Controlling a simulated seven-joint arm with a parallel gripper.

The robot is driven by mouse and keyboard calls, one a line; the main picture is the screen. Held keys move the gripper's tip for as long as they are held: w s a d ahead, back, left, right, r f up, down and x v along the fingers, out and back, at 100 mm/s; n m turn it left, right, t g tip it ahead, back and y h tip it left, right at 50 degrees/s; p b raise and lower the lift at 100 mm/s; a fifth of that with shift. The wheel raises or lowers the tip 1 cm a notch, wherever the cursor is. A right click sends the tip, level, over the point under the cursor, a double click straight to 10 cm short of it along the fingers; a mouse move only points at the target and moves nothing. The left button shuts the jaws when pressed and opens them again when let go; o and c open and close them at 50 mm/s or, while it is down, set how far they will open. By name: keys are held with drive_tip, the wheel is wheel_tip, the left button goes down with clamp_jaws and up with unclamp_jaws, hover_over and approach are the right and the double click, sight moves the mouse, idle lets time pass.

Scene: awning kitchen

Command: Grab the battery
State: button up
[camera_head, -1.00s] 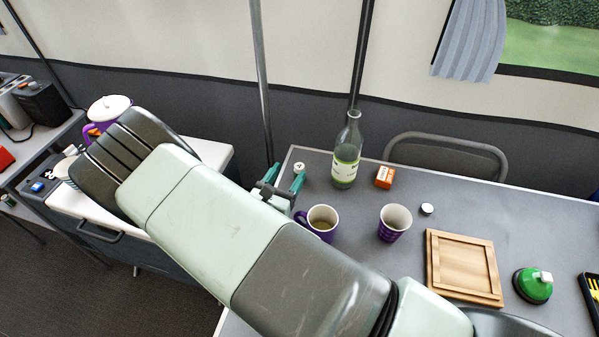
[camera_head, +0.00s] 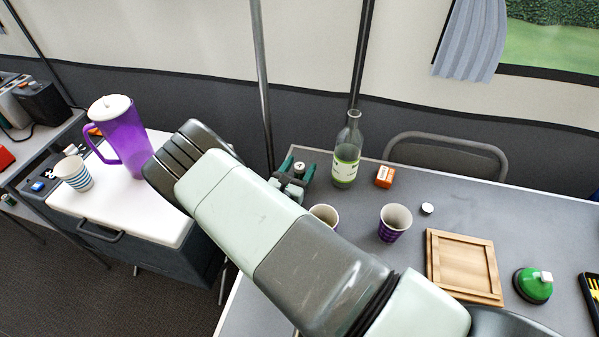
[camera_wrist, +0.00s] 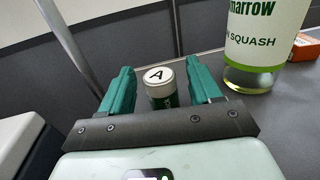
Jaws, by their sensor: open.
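The battery (camera_wrist: 160,86) is a small upright cylinder with a white top marked "A" and a dark green side. In the wrist view it stands between the two green fingers of my gripper (camera_wrist: 160,92), with a gap visible on each side. My gripper is open. In the head view the battery's white top (camera_head: 299,167) shows between the fingertips of my gripper (camera_head: 298,172), near the table's back left corner. Its lower part is hidden there by my gripper.
A glass bottle (camera_head: 346,155) stands close to the right of my gripper, with an orange box (camera_head: 384,177) beyond it. A mug (camera_head: 323,213) is partly hidden by my arm. A purple cup (camera_head: 394,224) stands right of it. The cooler (camera_head: 150,205) is to the left.

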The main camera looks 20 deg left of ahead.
drive_tip(key=c, duration=1.1)
drive_tip(key=shift+r, duration=0.1)
